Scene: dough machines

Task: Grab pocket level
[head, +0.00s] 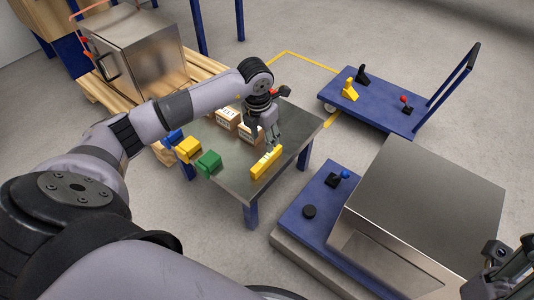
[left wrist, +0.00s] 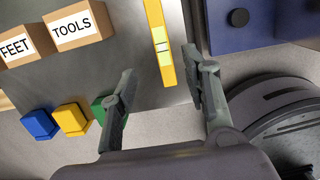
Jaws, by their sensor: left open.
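The pocket level is a yellow bar (head: 265,163) lying on the grey-topped table (head: 232,173) near its front right edge. In the left wrist view the level (left wrist: 157,30) shows a pale vial window and runs upward out of frame. My left gripper (head: 271,146) is open, pointing down just above the level. In the left wrist view its fingertips (left wrist: 159,62) are spread either side of the level's near end, with nothing held. Whether they touch it, I cannot tell. My right gripper (head: 508,268) is partly in view at the lower right corner; its fingers are unclear.
Boxes labelled FEET (left wrist: 25,46) and TOOLS (left wrist: 78,27) stand on the table. Green (head: 208,163), yellow (head: 188,149) and blue (head: 173,138) bins line its left edge. A steel machine (head: 425,210) on a blue base stands right. A blue cart (head: 378,105) stands behind.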

